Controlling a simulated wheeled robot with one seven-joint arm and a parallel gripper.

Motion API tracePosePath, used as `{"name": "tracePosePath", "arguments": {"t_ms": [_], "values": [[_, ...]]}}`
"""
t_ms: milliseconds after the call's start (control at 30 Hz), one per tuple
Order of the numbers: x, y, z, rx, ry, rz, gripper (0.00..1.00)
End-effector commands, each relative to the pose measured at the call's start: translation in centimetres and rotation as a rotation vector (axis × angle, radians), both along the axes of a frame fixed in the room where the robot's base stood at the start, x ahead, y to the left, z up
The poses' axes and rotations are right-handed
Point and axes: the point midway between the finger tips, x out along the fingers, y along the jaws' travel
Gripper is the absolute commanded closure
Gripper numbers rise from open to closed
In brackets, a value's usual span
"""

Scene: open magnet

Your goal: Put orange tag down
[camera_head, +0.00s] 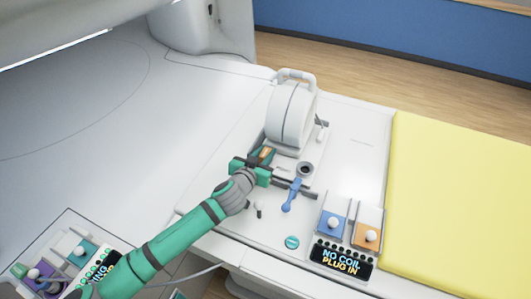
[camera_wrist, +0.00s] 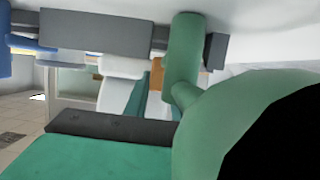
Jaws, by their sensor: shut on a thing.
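The orange tag (camera_head: 265,152) shows as a small brownish-orange piece at the jaws of my gripper (camera_head: 254,167), in front of the white ring-shaped coil. My gripper is green and grey, and it is shut on the tag. In the wrist view a small orange patch (camera_wrist: 188,80) shows beside a green rounded part; most of the tag is hidden there. I cannot tell whether the tag touches the surface below it.
The white coil (camera_head: 291,112) stands just behind my gripper. A blue lever (camera_head: 292,194) and a dark round socket (camera_head: 305,169) are close on the right. Blue (camera_head: 334,221) and orange (camera_head: 368,234) knob panels stand above a "NO COIL PLUG IN" display (camera_head: 340,259). A yellow mattress (camera_head: 455,200) lies right.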

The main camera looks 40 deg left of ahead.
Motion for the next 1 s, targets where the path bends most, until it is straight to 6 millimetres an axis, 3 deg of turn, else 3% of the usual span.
{"name": "tracePosePath", "arguments": {"t_ms": [267,300,367,733,1000], "values": [[0.0,0.0,-0.1,-0.001,-0.001,0.000,0.99],[0.0,0.0,-0.1,-0.001,0.000,0.000,0.70],[0.0,0.0,-0.1,-0.001,0.000,0.000,0.58],[-0.2,0.0,0.1,-0.001,-0.001,0.000,0.58],[-3.8,-0.7,1.3,-0.001,-0.002,0.003,0.58]]}}
